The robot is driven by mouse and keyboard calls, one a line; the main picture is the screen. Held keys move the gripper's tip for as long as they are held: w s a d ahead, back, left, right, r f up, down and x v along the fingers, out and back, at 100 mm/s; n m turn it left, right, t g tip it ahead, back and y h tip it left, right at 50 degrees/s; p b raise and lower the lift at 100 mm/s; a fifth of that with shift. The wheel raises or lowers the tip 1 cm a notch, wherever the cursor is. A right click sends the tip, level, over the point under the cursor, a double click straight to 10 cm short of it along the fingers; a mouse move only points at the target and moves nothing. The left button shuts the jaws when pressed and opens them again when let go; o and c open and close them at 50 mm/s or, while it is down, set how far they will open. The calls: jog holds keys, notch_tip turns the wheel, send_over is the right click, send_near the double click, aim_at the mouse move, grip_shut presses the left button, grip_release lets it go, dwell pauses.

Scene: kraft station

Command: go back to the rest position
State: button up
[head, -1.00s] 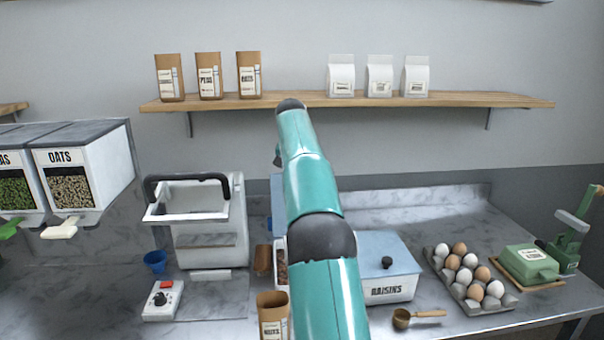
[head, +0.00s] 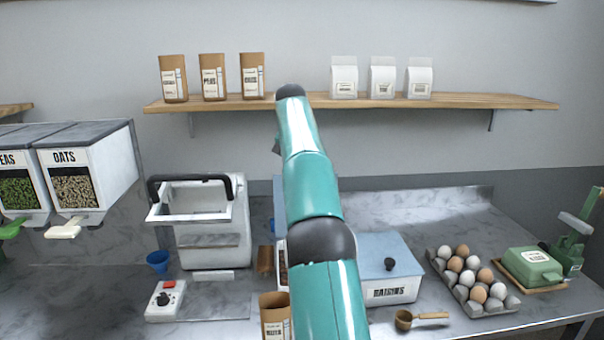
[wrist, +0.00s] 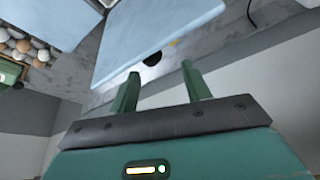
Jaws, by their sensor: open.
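My gripper (wrist: 160,92) shows in the wrist view as two green fingers held well apart, with nothing between them. It is open and empty. In the head view my teal arm rises up the middle of the picture, and the gripper itself is hidden behind it. In the wrist view a pale blue lid (wrist: 150,35) with a dark knob lies beyond the fingertips; I cannot tell the distance.
The raisins bin (head: 392,292) stands right of my arm, with a scoop (head: 420,320), an egg tray (head: 470,282) and a green box (head: 532,263) farther right. A white machine (head: 210,235) and a blue cup (head: 157,262) stand left. A shelf (head: 300,103) with bags runs behind.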

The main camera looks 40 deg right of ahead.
jog(key=v, duration=0.2)
jog(key=shift+a+r, duration=0.2)
jog(key=shift+r, duration=0.05)
jog(key=shift+s, duration=0.1)
dwell(0.4)
